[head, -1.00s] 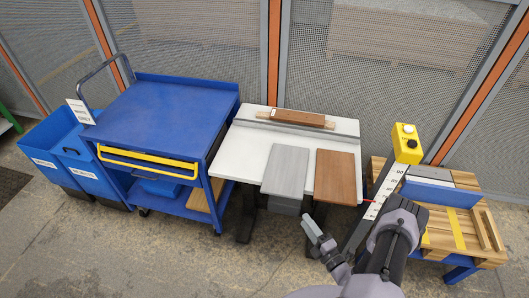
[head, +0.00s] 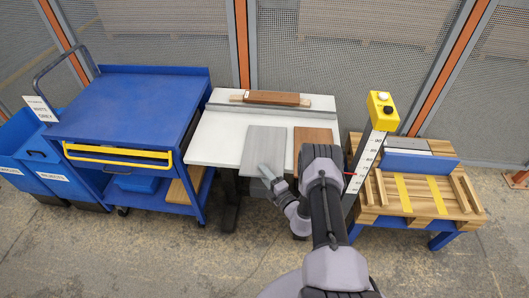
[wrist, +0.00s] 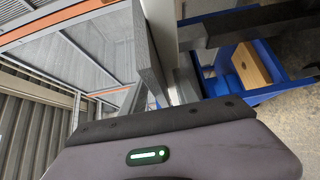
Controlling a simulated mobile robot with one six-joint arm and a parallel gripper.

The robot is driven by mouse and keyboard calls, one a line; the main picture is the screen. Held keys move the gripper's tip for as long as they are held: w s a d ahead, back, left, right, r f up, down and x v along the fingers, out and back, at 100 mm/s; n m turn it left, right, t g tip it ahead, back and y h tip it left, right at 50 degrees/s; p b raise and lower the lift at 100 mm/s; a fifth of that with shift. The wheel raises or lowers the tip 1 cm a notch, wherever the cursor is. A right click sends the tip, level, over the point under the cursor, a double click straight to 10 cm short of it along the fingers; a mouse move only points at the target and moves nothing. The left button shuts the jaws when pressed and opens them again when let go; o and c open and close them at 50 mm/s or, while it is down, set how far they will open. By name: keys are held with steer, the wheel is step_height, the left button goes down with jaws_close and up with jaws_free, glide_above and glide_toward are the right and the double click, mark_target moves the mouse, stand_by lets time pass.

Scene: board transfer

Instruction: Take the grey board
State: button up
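The grey board (head: 263,149) lies flat on the white table (head: 216,137), its near end sticking out over the front edge. My gripper (head: 267,176) is at the near end of the board, overlapping it in the head view; I cannot tell whether it touches. The finger gap is not clear in either view. In the wrist view, the grey board (wrist: 149,60) appears nearly edge-on just beyond my dark gripper body. A brown board (head: 313,135) lies to the right, partly hidden by my arm.
A brown block (head: 272,98) lies at the back of the table by a grey rail. A blue cart (head: 125,110) stands left. A yellow button box (head: 383,110) on a post and a wooden pallet stand (head: 415,195) are right.

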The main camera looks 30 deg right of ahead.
jaws_close()
stand_by(1.4)
